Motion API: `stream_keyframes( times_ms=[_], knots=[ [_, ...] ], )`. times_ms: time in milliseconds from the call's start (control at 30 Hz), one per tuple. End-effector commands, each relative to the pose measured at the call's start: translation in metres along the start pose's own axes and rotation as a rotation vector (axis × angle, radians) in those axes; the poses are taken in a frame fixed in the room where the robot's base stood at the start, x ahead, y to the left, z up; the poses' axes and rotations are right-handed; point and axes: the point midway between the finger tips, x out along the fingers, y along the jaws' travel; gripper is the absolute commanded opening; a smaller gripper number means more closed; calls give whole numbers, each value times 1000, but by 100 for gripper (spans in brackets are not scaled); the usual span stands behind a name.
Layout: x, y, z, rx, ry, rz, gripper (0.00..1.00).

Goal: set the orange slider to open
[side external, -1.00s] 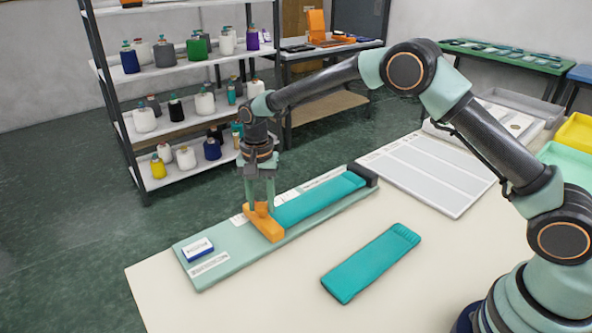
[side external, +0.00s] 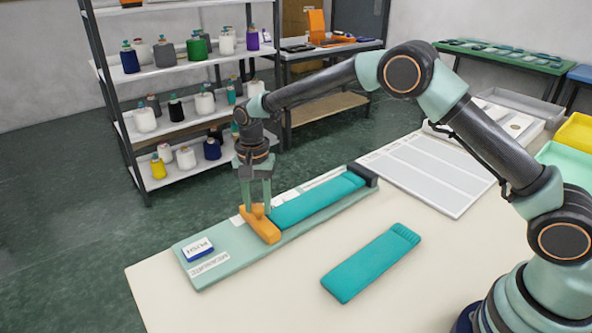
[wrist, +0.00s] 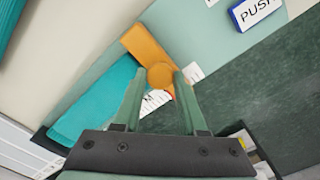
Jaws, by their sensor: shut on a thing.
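The orange slider (side external: 262,227) lies across the pale green bed (side external: 225,262), against the left end of a long teal piece (side external: 318,199) on that bed. My gripper (side external: 256,210) points down and is shut on the slider's round knob. In the wrist view the knob (wrist: 160,75) sits between my two fingertips (wrist: 157,78), with the slider's orange bar (wrist: 142,43) reaching beyond it. Labels on the bed beside the slider are partly hidden, so I cannot read them.
A blue and white block marked PUSH (side external: 198,249) stands on the bed's left part. A separate teal piece (side external: 371,263) lies on the table in front. A white panel (side external: 430,173) lies at the right. The bed between slider and block is clear.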

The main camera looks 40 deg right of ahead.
Motion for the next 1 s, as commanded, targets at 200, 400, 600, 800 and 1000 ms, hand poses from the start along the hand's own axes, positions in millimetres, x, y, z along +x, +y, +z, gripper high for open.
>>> stream_keyframes(
  times_ms=[200, 400, 600, 800, 1000],
  knots=[
    [-2, -32, 32, -6, 0, -1, 0],
    [-2, -40, 40, -4, 1, -3, 0],
    [-2, -41, 41, -6, 3, -6, 0],
    [-2, -40, 40, -5, 3, -5, 71],
    [-1, -39, 39, -3, 2, -3, 71]
  ],
)
